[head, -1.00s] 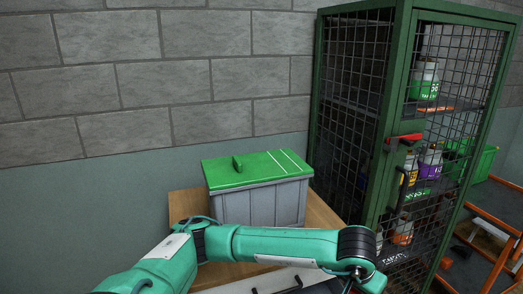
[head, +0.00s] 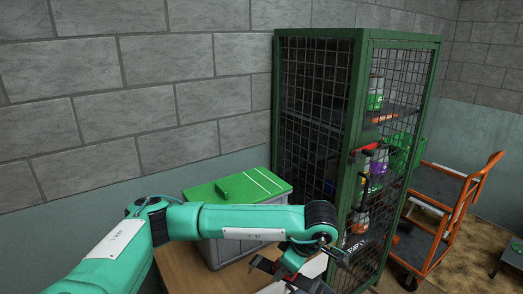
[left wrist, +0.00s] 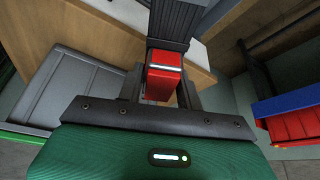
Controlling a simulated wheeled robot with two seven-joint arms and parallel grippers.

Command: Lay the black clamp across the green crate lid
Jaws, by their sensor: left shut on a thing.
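My left arm passes in front of the crate. My left gripper (head: 282,278) is low, in front and right of the crate, partly cut off and hidden. In the left wrist view, my left gripper (left wrist: 160,88) is shut on the black clamp (left wrist: 177,22). A red block on the clamp sits between the fingers, with its ribbed black part beyond. The clamp is apart from the lid. My right gripper is out of view.
A green mesh cabinet (head: 357,50) stands close to the right of the crate, with bottles on its shelves. An orange cart (head: 437,215) stands farther right. A stone wall is behind.

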